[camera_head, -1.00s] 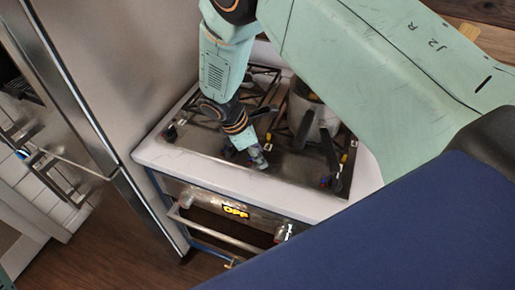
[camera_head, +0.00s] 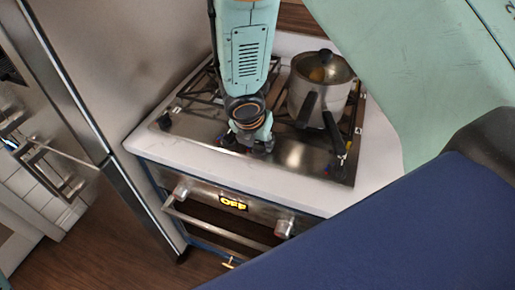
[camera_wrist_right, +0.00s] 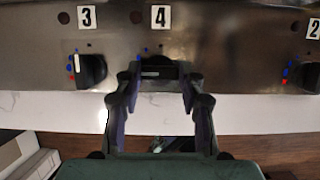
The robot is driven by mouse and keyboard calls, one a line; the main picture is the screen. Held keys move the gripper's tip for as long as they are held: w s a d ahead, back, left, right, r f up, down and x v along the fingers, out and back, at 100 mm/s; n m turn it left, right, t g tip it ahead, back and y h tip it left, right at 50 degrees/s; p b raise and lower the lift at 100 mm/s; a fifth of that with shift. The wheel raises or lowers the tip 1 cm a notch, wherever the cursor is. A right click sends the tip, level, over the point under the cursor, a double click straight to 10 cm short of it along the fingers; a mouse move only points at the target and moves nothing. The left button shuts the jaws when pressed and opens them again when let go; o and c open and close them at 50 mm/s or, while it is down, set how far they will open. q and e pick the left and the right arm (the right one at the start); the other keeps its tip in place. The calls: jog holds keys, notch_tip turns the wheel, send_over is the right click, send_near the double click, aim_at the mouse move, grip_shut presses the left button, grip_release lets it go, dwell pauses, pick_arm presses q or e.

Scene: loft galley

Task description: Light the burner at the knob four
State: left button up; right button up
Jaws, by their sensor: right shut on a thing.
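Knob four (camera_wrist_right: 158,65) is black and sits below the label "4" (camera_wrist_right: 161,16) on the steel cooktop. My right gripper (camera_wrist_right: 158,84) has its two fingers on either side of it and is shut on it. The fingers hide part of the knob and its marks. In the head view my right gripper (camera_head: 254,143) points down at the cooktop's front edge, where the knob is hidden. The cooktop (camera_head: 195,128) shows no visible flame. My left gripper is not in view.
Knob three (camera_wrist_right: 92,70) is left of the gripper, and another knob (camera_wrist_right: 306,77) by the label "2" is at the right. A lidded steel pot (camera_head: 318,95) stands on the right burners. The oven display (camera_head: 233,203) below reads OFF. A steel fridge (camera_head: 70,75) stands at the left.

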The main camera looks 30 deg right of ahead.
aim_at(259, 144)
jog(key=shift+w+d+n+t+b, duration=0.1)
jog(key=shift+n+t+b, duration=0.2)
jog(key=shift+n+b, duration=0.8)
jog(key=shift+r+n+y+b, duration=0.1)
jog(key=shift+n+y+b, duration=0.3)
jog(key=shift+n+b, duration=0.3)
jog(key=shift+r, duration=0.1)
jog(key=o, duration=1.2)
jog(key=shift+c, duration=0.2)
notch_tip(259, 144, up, 10)
